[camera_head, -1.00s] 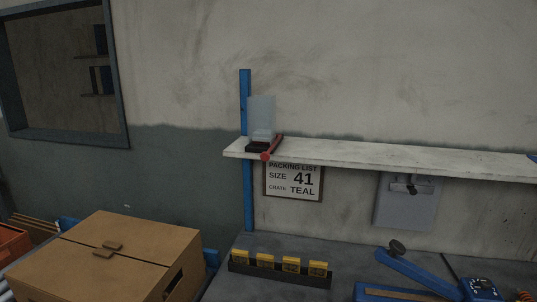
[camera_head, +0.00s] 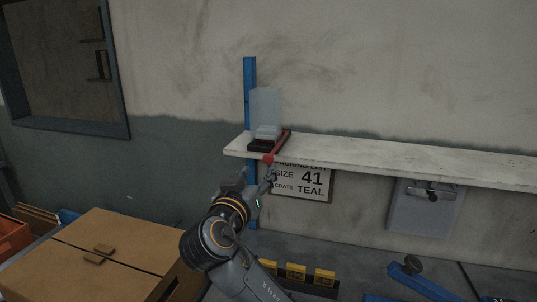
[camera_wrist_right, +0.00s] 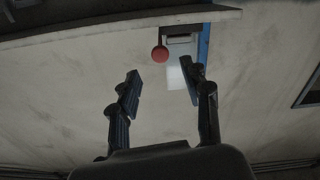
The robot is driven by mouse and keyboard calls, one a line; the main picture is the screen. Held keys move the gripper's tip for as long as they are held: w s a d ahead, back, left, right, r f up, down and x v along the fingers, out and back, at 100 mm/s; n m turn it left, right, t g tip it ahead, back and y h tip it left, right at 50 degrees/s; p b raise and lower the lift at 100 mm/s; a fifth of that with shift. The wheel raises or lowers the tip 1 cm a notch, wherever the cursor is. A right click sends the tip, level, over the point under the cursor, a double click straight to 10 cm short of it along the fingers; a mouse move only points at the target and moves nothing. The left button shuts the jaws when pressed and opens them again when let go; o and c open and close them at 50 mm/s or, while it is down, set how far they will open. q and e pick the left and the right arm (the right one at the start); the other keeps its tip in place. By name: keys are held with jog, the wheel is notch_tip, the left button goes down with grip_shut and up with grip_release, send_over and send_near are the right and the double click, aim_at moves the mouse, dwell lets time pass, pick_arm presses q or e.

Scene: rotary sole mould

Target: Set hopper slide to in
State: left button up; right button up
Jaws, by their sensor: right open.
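The hopper (camera_head: 265,105) is a pale translucent box on a dark base at the left end of the white shelf. The hopper slide shows as a red bar (camera_head: 281,143) along the base's right side, with a round red knob (camera_head: 268,159) at the shelf's front edge. My right gripper (camera_head: 269,179) is just below the knob, partly seen from behind. In the right wrist view the gripper (camera_wrist_right: 162,76) is open and empty, with the red knob (camera_wrist_right: 160,54) beyond its fingertips, roughly between them. No contact is visible. My left gripper is out of view.
The white shelf (camera_head: 390,160) overhangs the gripper, and a blue post (camera_head: 250,80) stands behind the hopper. A packing list sign (camera_head: 313,183) hangs below. A cardboard box (camera_head: 90,265) is at lower left; yellow blocks (camera_head: 324,277) stand on the bench.

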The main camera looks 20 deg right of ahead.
aim_at(268, 161)
jog(key=p+x, duration=0.2)
jog(key=x, duration=0.5)
jog(key=shift+w+d, duration=0.2)
jog(key=shift+w+d+p, duration=0.25)
jog(key=shift+w+p, duration=0.05)
jog(key=shift+w, duration=0.1)
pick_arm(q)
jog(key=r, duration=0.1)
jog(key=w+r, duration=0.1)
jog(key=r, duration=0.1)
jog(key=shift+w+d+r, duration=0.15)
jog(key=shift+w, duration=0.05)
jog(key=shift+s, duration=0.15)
pick_arm(e)
grip_shut()
